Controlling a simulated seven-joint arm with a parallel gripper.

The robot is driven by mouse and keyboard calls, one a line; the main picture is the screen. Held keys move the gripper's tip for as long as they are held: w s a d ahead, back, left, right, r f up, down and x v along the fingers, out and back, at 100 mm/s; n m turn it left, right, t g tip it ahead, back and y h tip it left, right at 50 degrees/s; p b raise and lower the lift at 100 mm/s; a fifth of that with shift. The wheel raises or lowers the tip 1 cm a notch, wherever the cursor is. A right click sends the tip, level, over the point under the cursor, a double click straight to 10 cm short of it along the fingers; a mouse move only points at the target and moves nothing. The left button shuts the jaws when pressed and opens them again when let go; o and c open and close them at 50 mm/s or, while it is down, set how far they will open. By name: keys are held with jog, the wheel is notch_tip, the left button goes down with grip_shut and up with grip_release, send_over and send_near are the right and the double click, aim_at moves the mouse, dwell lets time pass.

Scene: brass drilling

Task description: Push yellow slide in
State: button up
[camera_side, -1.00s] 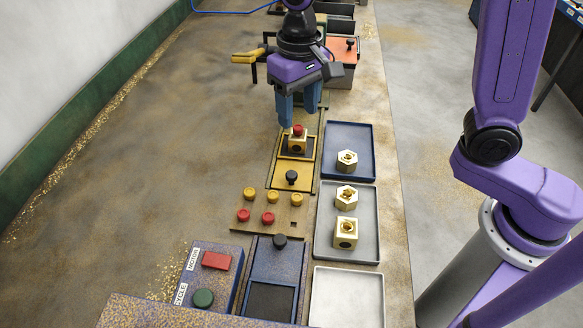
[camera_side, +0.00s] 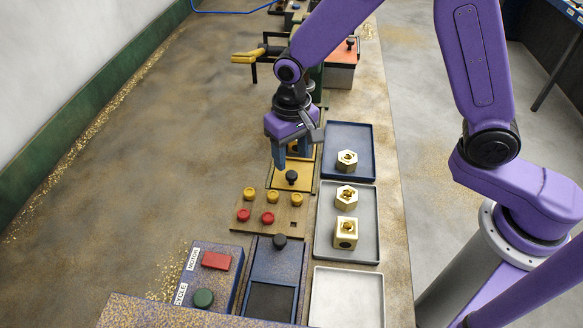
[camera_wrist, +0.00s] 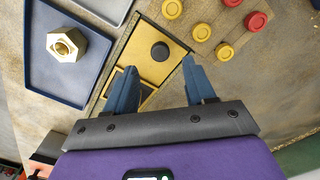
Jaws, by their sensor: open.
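The yellow slide (camera_side: 280,181) is a flat yellow plate with a black knob (camera_side: 291,177) on its front part. It lies in a track between the blue tray and the wooden peg board. In the wrist view the yellow slide (camera_wrist: 140,62) and its black knob (camera_wrist: 160,51) lie just beyond my fingertips. My gripper (camera_side: 290,163) is open above the slide, just behind the knob. In the wrist view my gripper (camera_wrist: 158,78) has its blue fingers spread wide with nothing between them.
A blue tray (camera_side: 364,130) with a brass hex piece (camera_side: 347,160) stands right of the slide. A grey tray (camera_side: 368,238) holds two brass pieces. A wooden board (camera_side: 250,222) with red and yellow pegs sits in front. A blue slide with a black knob (camera_side: 280,241) is nearer.

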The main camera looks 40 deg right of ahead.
aim_at(291, 174)
jog(key=shift+f, duration=2.7)
grip_shut()
jog(key=w+d, duration=1)
jog(key=shift+w+d, duration=0.2)
